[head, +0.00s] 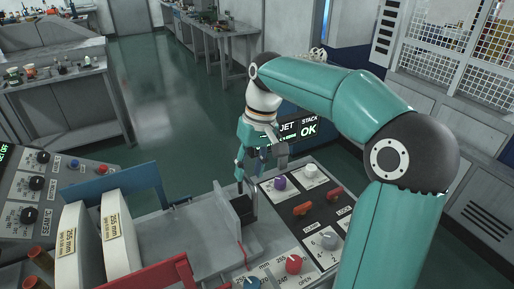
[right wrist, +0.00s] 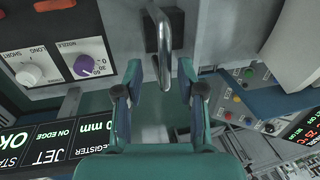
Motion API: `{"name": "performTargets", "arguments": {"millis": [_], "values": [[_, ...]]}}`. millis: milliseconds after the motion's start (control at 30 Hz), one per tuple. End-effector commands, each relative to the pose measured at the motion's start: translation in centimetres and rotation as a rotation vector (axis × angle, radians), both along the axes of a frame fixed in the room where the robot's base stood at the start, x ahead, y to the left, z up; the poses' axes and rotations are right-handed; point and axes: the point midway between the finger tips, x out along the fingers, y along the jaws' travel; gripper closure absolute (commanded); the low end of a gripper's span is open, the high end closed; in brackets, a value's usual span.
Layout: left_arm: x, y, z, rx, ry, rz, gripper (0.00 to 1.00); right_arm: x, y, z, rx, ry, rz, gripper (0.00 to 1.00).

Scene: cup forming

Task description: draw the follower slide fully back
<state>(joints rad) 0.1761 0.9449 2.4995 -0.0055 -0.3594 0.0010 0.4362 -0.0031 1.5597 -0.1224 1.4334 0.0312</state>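The follower slide shows in the head view as a dark block (head: 242,207) at the right end of the grey trough. In the right wrist view a bright metal handle (right wrist: 163,40) stands out from a dark plate on it. My right gripper (head: 247,178) is above and beside the block in the head view. In the right wrist view this gripper (right wrist: 161,72) is open, one finger on each side of the handle's end. I see gaps between the fingers and the handle. My left gripper is not in view.
White card stacks (head: 119,232) marked 205 mm stand left of the trough (head: 187,234). A blue plate (head: 115,186) is behind them and a red bar (head: 150,276) in front. A panel with a purple knob (head: 280,183) and red levers (head: 303,209) lies close right of the gripper.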

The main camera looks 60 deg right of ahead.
Motion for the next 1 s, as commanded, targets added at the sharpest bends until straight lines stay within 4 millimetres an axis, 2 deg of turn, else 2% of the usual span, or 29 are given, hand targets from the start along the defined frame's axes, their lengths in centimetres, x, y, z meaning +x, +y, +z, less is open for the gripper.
{"name": "performTargets", "arguments": {"millis": [167, 400, 600, 800, 1000], "values": [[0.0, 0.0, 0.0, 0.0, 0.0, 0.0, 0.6, -0.1, -0.4, 2.4, -0.003, -0.005, 0.0, 0.61], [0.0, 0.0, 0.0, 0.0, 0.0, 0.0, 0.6, -0.6, -1.3, 7.0, -0.003, -0.003, -0.001, 0.61], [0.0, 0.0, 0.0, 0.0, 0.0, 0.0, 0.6, -1.0, -1.8, 9.7, -0.002, 0.0, 0.0, 0.61], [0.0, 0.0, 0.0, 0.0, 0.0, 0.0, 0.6, -1.2, -2.0, 11.0, -0.001, 0.002, -0.001, 0.61], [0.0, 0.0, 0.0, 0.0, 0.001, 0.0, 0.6, -1.2, -2.0, 11.1, 0.0, 0.004, 0.001, 0.61]]}}
